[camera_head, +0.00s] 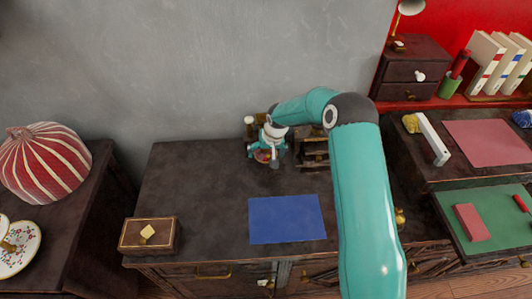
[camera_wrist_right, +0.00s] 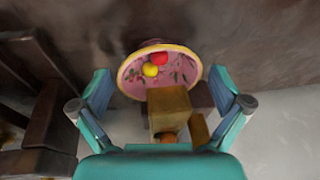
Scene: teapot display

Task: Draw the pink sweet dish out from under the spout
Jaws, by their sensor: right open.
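The pink sweet dish (camera_wrist_right: 136,82) shows in the right wrist view, a round pink dish with a pale yellow rim, dark markings, and a red and a yellow sweet in it. A small part of it also shows in the head view (camera_head: 262,156) under my right gripper. A blocky gold-brown piece (camera_wrist_right: 168,103), which looks like the spout, covers the dish's near edge. My right gripper (camera_wrist_right: 160,82) is open, with one teal finger on each side of the dish. I cannot tell whether the fingers touch it. My left gripper is not in view.
The dark table (camera_head: 190,185) has a blue mat (camera_head: 287,219) in front of the gripper and a wooden box (camera_head: 149,236) at front left. A dark slatted stand (camera_head: 315,150) is close right of the gripper. The table's left middle is clear.

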